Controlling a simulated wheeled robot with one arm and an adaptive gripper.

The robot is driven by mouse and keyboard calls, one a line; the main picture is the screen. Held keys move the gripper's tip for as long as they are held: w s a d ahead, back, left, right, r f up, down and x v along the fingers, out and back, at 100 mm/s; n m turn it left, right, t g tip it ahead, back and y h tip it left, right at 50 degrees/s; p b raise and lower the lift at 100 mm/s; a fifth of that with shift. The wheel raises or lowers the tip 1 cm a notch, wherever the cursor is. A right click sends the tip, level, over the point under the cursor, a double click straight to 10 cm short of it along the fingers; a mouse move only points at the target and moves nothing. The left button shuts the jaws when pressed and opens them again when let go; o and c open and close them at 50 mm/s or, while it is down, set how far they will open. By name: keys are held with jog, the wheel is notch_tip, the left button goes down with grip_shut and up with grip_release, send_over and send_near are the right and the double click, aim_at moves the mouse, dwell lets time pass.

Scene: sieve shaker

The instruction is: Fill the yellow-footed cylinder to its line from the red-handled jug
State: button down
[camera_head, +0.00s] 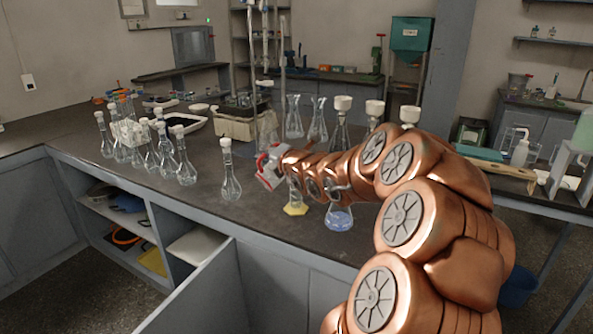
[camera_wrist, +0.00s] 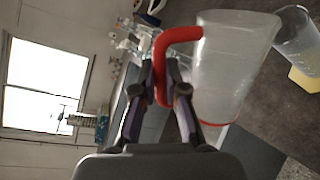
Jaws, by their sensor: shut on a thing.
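My gripper (camera_wrist: 165,88) is shut on the red handle of the clear jug (camera_wrist: 228,70). In the head view the jug (camera_head: 268,172) is tilted above the bench, left of the cylinder and partly hidden by my gripper (camera_head: 282,160). The jug's wide mouth is at the top of the wrist view, and its red base ring is at the bottom. The clear cylinder (camera_head: 295,192) stands on its yellow foot on the bench, its upper part hidden by my arm. In the wrist view the cylinder (camera_wrist: 296,38) is right of the jug's mouth. Its liquid level and line cannot be made out.
A flask with blue liquid (camera_head: 339,219) stands close right of the cylinder. A lone stoppered flask (camera_head: 230,178) is to the left, with several more flasks (camera_head: 166,158) beyond. Tall glassware (camera_head: 293,120) stands behind. The bench front (camera_head: 245,222) is clear.

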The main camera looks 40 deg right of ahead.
jog(key=shift+s+d+r+m+p, duration=0.1)
jog(key=shift+d+r+m+p, duration=0.45)
jog(key=shift+p, duration=2.35)
dwell(0.9)
jog(key=shift+f, duration=0.15)
jog(key=shift+a+f+b, duration=0.15)
jog(key=shift+f+b, duration=0.25)
jog(key=shift+b, duration=0.55)
jog(key=f+n+b, duration=0.1)
jog(key=b, duration=0.3)
jog(key=shift+a, duration=0.4)
jog(key=a+n+b, duration=0.1)
jog(key=b, duration=0.5)
jog(key=shift+r, duration=0.1)
jog(key=n+b, duration=0.1)
jog(key=b, duration=0.2)
jog(key=shift+a+f+h+b, duration=0.25)
jog(key=shift+f+h+b, duration=0.05)
jog(key=shift+f+b, duration=0.1)
jog(key=shift+r, duration=0.2)
jog(key=shift+f, duration=0.15)
